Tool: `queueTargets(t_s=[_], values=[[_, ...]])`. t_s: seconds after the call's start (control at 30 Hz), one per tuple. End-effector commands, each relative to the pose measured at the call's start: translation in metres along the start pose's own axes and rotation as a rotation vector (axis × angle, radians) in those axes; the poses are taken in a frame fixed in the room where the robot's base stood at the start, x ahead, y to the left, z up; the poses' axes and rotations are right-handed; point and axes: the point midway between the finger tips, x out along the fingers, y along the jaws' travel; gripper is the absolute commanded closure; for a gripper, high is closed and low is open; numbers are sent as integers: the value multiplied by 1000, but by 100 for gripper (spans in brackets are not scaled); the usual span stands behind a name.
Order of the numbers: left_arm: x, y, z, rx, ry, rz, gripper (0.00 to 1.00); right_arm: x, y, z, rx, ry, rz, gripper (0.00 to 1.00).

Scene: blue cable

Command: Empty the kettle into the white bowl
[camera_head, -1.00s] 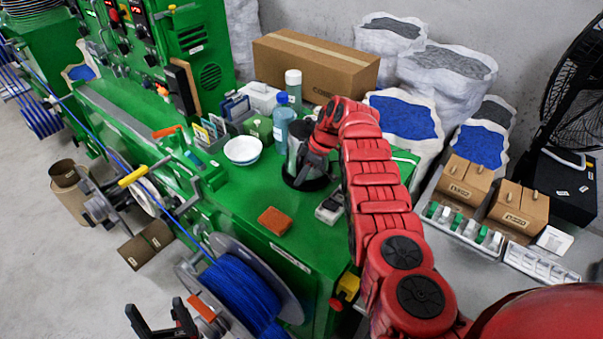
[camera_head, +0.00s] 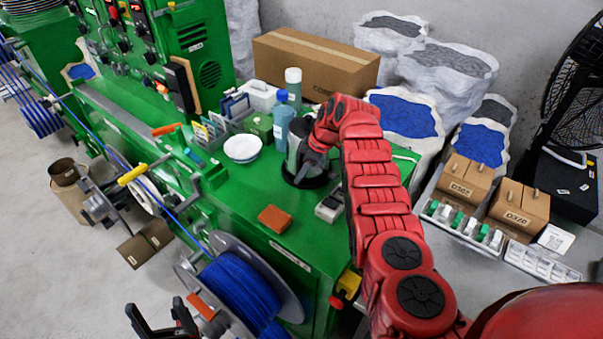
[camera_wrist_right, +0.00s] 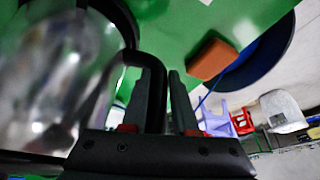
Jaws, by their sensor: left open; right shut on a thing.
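The kettle (camera_head: 296,147) is metallic with black parts and stands upright at its round black base (camera_head: 303,183) on the green bench. My right arm hides much of it. My right gripper (camera_head: 316,163) is at its right side. In the right wrist view the kettle's shiny body (camera_wrist_right: 50,85) fills the left, and its black handle (camera_wrist_right: 153,75) runs between the fingers of my right gripper (camera_wrist_right: 168,95), shut on it. The white bowl (camera_head: 242,149) sits upright on the bench, left of the kettle. My left gripper (camera_head: 157,315) is open and empty at the bottom edge.
A blue bottle (camera_head: 282,120) stands between bowl and kettle, towards the back. An orange-brown block (camera_head: 274,218) and a grey device (camera_head: 330,206) lie in front. The bench between bowl and block is clear.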

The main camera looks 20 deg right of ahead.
Motion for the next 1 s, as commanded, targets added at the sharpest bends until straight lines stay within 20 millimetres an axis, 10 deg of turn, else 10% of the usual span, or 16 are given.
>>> queueTargets(t_s=[1.0], values=[[-11, 0, 2, 0, 0, 0, 26, -2, 1, -1, -2, 2, 3, 100]])
